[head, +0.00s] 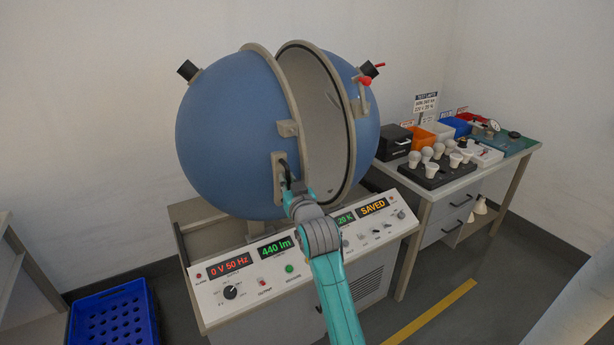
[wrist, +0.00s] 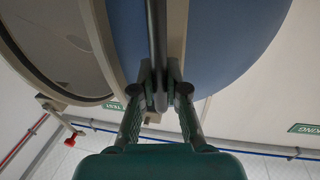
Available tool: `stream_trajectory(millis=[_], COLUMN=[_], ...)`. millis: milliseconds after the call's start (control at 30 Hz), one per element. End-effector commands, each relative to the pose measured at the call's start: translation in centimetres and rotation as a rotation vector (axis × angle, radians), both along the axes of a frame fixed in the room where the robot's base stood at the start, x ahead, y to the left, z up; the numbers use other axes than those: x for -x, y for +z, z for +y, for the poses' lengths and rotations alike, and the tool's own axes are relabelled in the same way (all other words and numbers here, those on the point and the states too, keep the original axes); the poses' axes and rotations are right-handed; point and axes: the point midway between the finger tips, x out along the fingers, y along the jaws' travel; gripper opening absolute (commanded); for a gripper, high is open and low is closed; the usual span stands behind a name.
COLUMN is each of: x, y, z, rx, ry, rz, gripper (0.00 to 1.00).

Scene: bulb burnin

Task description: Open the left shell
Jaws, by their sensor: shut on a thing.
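The big blue sphere stands parted, with a wedge-shaped gap between the left shell (head: 225,140) and the right shell (head: 366,135). The pale inside of the right shell shows through the gap. The left shell has a beige rim and a dark upright handle (head: 285,166) on a beige plate low at its front. My gripper (head: 290,190) is at this handle. In the wrist view my gripper (wrist: 160,90) is shut on the dark handle bar (wrist: 157,45), with the blue left shell (wrist: 225,40) behind it. My wrist hides part of the handle in the head view.
A control console (head: 250,275) with lit displays stands below the sphere, under my arm. A red-handled latch (head: 364,82) sits on the right shell's rim. A bench (head: 440,190) with bulbs and bins stands at right. A blue crate (head: 115,315) lies on the floor at left.

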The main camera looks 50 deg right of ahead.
Motion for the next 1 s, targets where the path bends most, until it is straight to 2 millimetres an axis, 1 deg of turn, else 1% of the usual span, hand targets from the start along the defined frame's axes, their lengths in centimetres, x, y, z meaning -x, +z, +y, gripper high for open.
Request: stream_trajectory(millis=[33,100,200,300,433,733,767,800,833,867,1000], x=[-0.5,-1.0,-1.5,-1.9,-2.0,-2.0,-2.0,-2.0,-2.0,-2.0,-2.0], y=[0.0,0.0,0.0,0.0,0.0,0.0,0.0,0.0,0.0,0.0,0.0], z=[1.3,2.7,4.4,5.5,6.0,6.0,6.0,6.0,6.0,6.0,6.0], rx=[0.001,0.001,0.000,0.001,0.000,0.001,0.001,0.001,0.001,0.001,0.001], ry=[0.005,0.005,0.004,0.002,-0.002,-0.004,-0.004,-0.004,-0.004,-0.004,-0.004], rz=[0.000,0.000,0.001,0.000,0.000,0.000,0.000,0.000,0.000,0.000,0.000], gripper=[0.00,0.00,0.00,0.00,0.00,0.00,0.20,0.30,0.38,0.39,0.39])
